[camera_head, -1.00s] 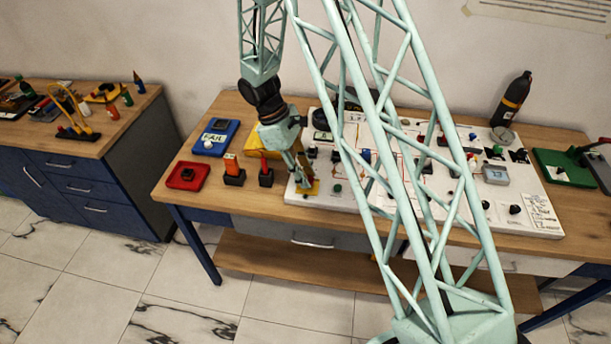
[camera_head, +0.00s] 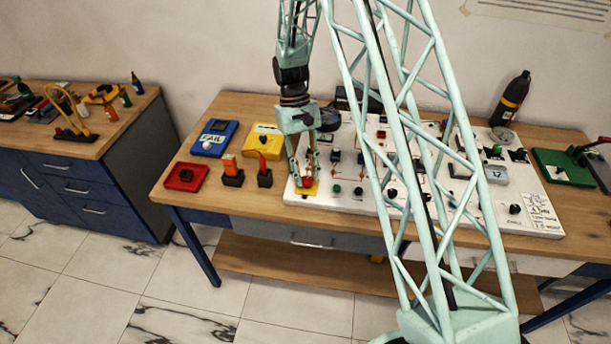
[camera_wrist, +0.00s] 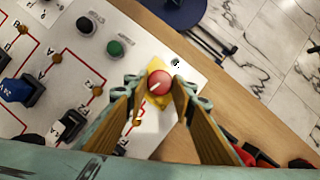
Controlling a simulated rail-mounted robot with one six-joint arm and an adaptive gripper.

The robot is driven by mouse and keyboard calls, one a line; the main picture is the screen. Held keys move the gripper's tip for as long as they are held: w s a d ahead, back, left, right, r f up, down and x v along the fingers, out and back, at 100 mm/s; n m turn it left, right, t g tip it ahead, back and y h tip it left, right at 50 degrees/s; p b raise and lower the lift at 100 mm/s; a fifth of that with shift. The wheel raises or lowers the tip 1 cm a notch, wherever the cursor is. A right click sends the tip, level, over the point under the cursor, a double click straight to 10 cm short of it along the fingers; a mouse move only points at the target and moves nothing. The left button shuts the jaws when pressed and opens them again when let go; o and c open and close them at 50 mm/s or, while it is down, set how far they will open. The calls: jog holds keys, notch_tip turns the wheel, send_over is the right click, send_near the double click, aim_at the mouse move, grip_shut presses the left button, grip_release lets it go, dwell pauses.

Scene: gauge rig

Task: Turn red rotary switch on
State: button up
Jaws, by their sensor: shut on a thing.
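The red rotary switch (camera_wrist: 159,83) is a round red knob with a pale line on its face, on a yellow plate (camera_wrist: 155,66) at the corner of the white panel (camera_wrist: 60,45). In the head view the red knob (camera_head: 307,182) shows low between my fingers at the panel's left front corner. My gripper (camera_wrist: 158,88) is shut on the knob, with one finger on each side of it. In the head view my gripper (camera_head: 306,180) points down at the panel. The pale line runs diagonally in the wrist view.
Green (camera_wrist: 115,48) and black (camera_wrist: 86,25) knobs sit beside the switch on the panel. In the head view, a red box (camera_head: 186,176) and blue (camera_head: 214,138) and yellow (camera_head: 262,142) devices stand to the left. The table's front edge is close.

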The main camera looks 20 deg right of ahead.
jog(key=m, duration=0.2)
jog(key=m+y, duration=0.1)
jog(key=m, duration=0.1)
jog(key=m+y, duration=0.1)
jog(key=m, duration=0.1)
jog(key=shift+d+b, duration=0.25)
jog(key=shift+b, duration=0.15)
jog(key=shift+t+y, duration=0.3)
jog(key=o, duration=0.8)
jog(key=shift+o, duration=0.2)
jog(key=shift+r, duration=0.1)
jog(key=v, duration=1.1)
jog(key=shift+r, duration=0.35)
jog(key=shift+w, duration=0.15)
